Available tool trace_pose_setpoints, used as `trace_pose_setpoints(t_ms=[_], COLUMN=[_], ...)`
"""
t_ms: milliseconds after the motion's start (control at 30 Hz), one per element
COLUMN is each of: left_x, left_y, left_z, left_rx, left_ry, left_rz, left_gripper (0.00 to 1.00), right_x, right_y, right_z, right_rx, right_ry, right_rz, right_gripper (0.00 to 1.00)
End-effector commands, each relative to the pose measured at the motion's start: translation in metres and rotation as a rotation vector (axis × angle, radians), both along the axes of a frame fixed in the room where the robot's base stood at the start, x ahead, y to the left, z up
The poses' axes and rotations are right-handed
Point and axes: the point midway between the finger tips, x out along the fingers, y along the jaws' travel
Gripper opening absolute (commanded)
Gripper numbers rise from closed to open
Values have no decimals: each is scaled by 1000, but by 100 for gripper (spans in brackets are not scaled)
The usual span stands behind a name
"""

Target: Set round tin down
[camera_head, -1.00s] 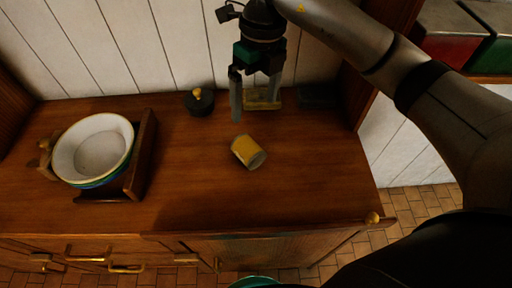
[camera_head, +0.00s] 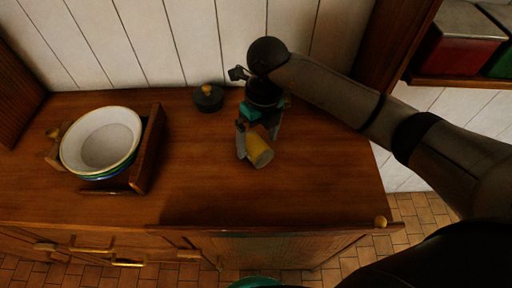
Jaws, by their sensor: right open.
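The round tin (camera_head: 258,151) is a small yellow cylinder with a grey end. It lies on its side on the wooden counter (camera_head: 200,190), right of the middle. My right gripper (camera_head: 258,148) is down at the tin, with its fingers open. One finger is at the tin's left side and the other is behind its right side. I cannot tell whether either finger touches it. My left gripper is not in view.
A wooden rack (camera_head: 146,150) with stacked enamel bowls (camera_head: 105,140) stands on the left of the counter. A dark round lidded item with a brass knob (camera_head: 208,97) is near the wall. The counter's front middle is clear. Red and green boxes (camera_head: 455,55) sit on a shelf at right.

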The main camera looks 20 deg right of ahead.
Motion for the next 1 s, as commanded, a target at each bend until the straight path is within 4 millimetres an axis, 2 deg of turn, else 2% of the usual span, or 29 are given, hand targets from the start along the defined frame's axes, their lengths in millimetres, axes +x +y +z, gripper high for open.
trace_pose_setpoints(t_ms=[33, 133, 433, 1000], left_x=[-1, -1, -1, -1], left_y=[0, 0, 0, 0], left_z=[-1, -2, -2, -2], left_rx=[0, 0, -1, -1], left_ry=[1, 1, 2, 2], left_rz=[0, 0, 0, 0], left_gripper=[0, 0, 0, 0], right_x=[-1, -1, -1, -1], right_y=[1, 2, 2, 2], right_z=[-9, -19, -22, -21], right_rx=[1, 1, 0, 0], right_ry=[3, 1, -1, -1], right_rz=[0, 1, 2, 1], right_gripper=[100, 100, 99, 35])
